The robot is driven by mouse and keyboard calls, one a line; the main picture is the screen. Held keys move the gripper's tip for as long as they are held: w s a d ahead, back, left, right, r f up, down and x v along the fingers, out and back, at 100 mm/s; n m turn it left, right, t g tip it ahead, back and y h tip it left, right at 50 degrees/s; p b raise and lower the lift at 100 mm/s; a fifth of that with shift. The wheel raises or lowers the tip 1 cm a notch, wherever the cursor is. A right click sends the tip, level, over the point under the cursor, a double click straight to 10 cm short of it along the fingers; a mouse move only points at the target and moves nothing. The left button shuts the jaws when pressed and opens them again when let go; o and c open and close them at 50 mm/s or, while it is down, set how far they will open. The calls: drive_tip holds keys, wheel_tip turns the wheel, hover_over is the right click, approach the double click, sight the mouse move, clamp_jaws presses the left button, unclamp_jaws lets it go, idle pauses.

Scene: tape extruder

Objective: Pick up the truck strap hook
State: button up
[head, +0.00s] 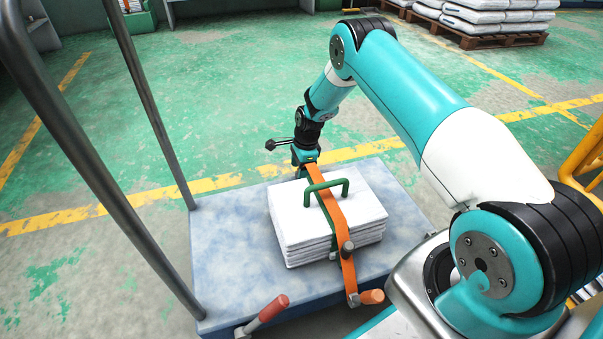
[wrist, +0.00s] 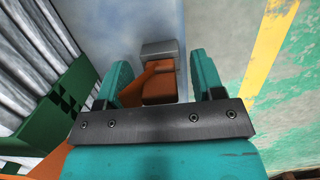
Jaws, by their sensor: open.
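In the head view, an orange strap (head: 330,200) runs over a white stack (head: 358,205) on a flat cart. My gripper (head: 303,160) is at the far side of the stack, by the strap's far end, and its fingertips are hard to make out there. In the wrist view, my gripper (wrist: 162,78) is open, with one teal finger on each side. The orange strap hook (wrist: 159,88) shows between and just beyond the fingers, with a grey piece (wrist: 160,48) at its far end. I cannot tell whether either finger touches it.
A green handle (head: 326,187) stands up on top of the stack. The cart's bluish deck (head: 230,245) is bare left of the stack. Metal posts (head: 95,160) rise at the cart's left. An orange-handled part (head: 370,297) and a red-gripped lever (head: 268,310) are at the near edge.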

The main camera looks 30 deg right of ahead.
drive_tip(key=c, duration=1)
drive_tip(key=shift+r, duration=0.15)
